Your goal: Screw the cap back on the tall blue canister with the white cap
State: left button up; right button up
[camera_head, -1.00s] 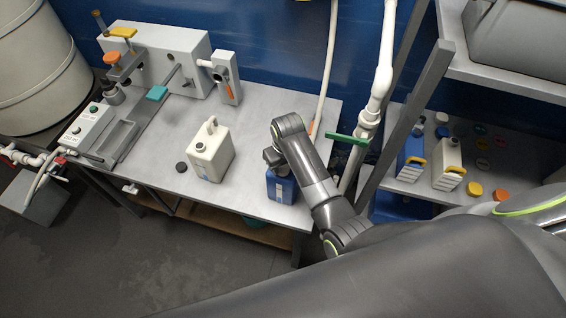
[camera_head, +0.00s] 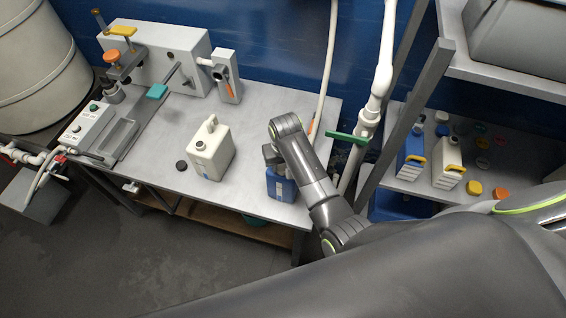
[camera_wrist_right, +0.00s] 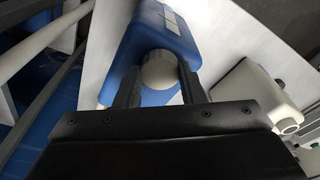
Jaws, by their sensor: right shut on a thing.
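The blue canister (camera_head: 281,185) with a white label stands upright near the front right corner of the bench, partly hidden by my right arm. My right gripper (camera_head: 273,160) is directly above its top. My right gripper (camera_wrist_right: 158,82) is shut on this cap, which lines up with the canister's top. The neck and thread are hidden behind the cap, so I cannot tell how it is seated. My left gripper is not in view.
A press rig (camera_head: 160,60) fills the back left. Pipes with a green handle (camera_head: 346,138) and a shelf post (camera_head: 405,120) are right of my arm.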

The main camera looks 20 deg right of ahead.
jog(key=m, duration=0.3)
dwell(0.4)
jog(key=shift+m+h, duration=0.3)
jog(key=shift+m, duration=0.4)
jog(key=m, duration=0.3)
jog(key=shift+w+a+m, duration=0.1)
jog(key=shift+m, duration=0.7)
jog(key=m, duration=0.3)
jog(key=shift+g+h, duration=0.3)
jog(key=shift+g, duration=0.1)
jog(key=shift+m, duration=1.3)
